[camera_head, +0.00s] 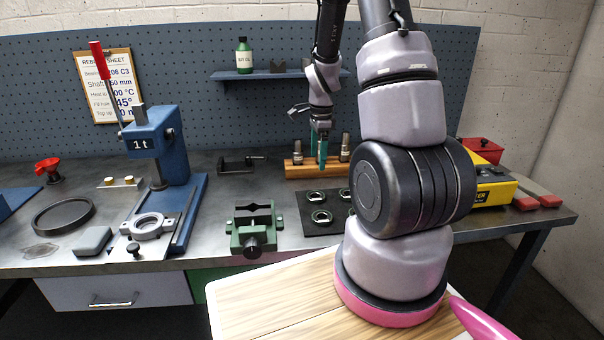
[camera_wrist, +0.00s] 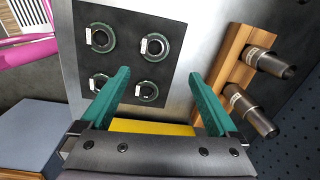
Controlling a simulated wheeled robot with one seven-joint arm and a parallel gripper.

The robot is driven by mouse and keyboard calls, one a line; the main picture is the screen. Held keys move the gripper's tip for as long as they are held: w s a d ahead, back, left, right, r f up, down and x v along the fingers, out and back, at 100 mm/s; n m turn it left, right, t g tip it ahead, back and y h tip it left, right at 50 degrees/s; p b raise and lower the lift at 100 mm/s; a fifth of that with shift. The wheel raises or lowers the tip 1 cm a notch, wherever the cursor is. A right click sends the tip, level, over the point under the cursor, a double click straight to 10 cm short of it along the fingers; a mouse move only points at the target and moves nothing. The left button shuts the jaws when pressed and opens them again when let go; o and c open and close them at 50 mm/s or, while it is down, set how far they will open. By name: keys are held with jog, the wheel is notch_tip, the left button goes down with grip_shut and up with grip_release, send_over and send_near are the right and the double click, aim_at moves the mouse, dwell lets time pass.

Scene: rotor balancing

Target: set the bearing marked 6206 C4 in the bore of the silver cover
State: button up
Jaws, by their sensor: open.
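Several ring-shaped bearings lie on a dark mat (camera_wrist: 118,58). In the wrist view one is at the upper left (camera_wrist: 101,38), one at the upper right (camera_wrist: 155,47), one at the lower right (camera_wrist: 146,91), and one at the lower left (camera_wrist: 98,83), partly near a finger. Each has a small white tag, too small to read. In the head view a front bearing (camera_head: 321,217) shows clearly; my arm hides part of the mat. The silver cover (camera_head: 149,227) lies at the foot of the blue press, its round bore facing up. My gripper (camera_head: 322,150) is open and empty, above the bench near the mat.
A wooden rack (camera_head: 300,171) with dark cylinders stands behind the mat. A green vise (camera_head: 254,228) stands between mat and cover. The blue press (camera_head: 152,137) rises behind the cover. A yellow device (camera_head: 496,192) and red blocks sit at the right.

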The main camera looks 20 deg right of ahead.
jog(key=shift+m+g, duration=0.3)
jog(key=shift+m, duration=0.4)
jog(key=shift+s+a+f, duration=0.1)
jog(key=shift+a+f, duration=0.05)
jog(key=shift+f, duration=3.05)
jog(key=shift+a+f, duration=0.15)
jog(key=shift+f, duration=3.05)
jog(key=c, duration=1.1)
jog(key=shift+r, duration=3)
